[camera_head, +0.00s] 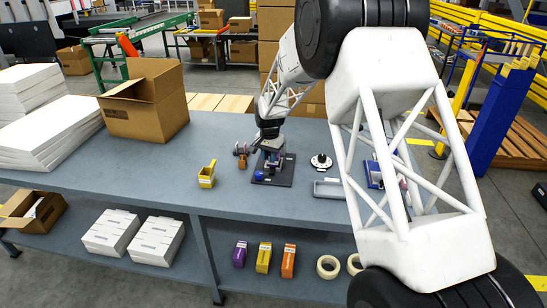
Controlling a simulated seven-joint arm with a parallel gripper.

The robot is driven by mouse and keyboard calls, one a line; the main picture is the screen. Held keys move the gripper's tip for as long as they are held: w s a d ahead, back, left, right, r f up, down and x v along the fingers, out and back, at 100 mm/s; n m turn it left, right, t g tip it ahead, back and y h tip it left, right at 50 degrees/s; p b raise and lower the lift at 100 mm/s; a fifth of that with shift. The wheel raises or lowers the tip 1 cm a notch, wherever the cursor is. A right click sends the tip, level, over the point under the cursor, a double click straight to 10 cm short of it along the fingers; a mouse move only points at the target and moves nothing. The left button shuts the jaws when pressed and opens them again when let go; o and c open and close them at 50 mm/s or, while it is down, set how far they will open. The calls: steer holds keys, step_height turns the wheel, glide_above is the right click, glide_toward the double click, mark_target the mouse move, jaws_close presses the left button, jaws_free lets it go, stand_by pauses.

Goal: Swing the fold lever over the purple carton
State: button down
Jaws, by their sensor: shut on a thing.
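A small folding fixture with a black base plate (272,178) stands on the grey table, left of my large white arm links. A blue knob (259,175) shows at its front left. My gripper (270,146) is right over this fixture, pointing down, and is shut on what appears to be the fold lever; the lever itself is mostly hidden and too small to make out. A purple carton (240,254) stands on the lower shelf beside a yellow carton (264,257) and an orange carton (288,261). I cannot make out a carton inside the fixture.
On the grey table (120,178) are a yellow bin (207,175), a small brown item (242,161), a round disc (321,161), a grey tray (327,188) and an open cardboard box (146,102). White stacks (45,122) fill the left end. Tape rolls (328,267) lie below.

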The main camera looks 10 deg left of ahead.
steer(key=shift+w+a+r+m, duration=0.1)
steer(key=shift+w+a+m, duration=0.1)
steer(key=shift+a+m, duration=0.3)
steer(key=shift+w+a+m, duration=0.15)
steer(key=shift+a+m, duration=0.25)
steer(key=shift+a, duration=0.15)
steer(key=c, duration=1)
jaws_free()
steer(key=shift+o, duration=0.2)
step_height(320, 180, up, 8)
